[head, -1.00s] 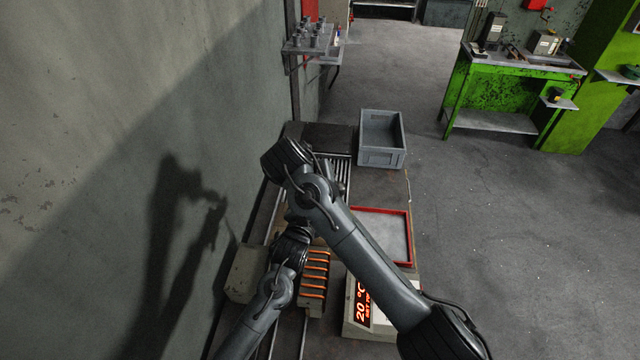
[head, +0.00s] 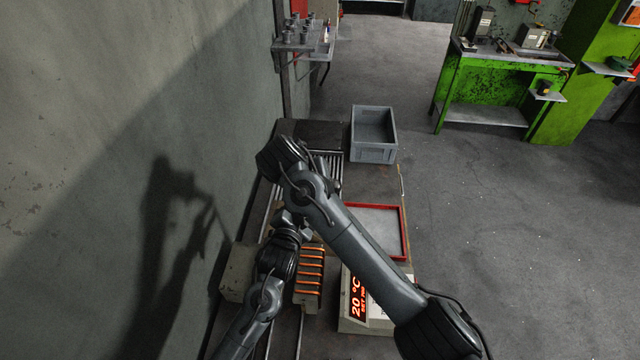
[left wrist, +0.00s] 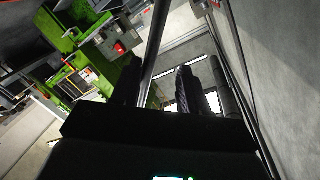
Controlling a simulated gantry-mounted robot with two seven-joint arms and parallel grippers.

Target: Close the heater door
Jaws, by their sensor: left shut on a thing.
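The heater (head: 309,270) shows in the head view as a block with a row of glowing orange bars, below the crossing arms. I cannot make out its door in the head view; my arms cover part of that area. My left gripper (left wrist: 158,88) shows in the left wrist view as two dark fingers, with a long grey bar (left wrist: 154,45) running between them. It is shut on that bar; I cannot tell whether the bar belongs to the door. In the head view the left gripper is hidden. My right gripper is not in view.
A control box (head: 356,306) reading 20 °C stands right of the heater. Beyond are a red-rimmed tray (head: 404,235) and an empty grey crate (head: 373,153). The grey wall (head: 110,130) is close on the left. Floor at right is clear; a green workbench (head: 447,95) stands farther back.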

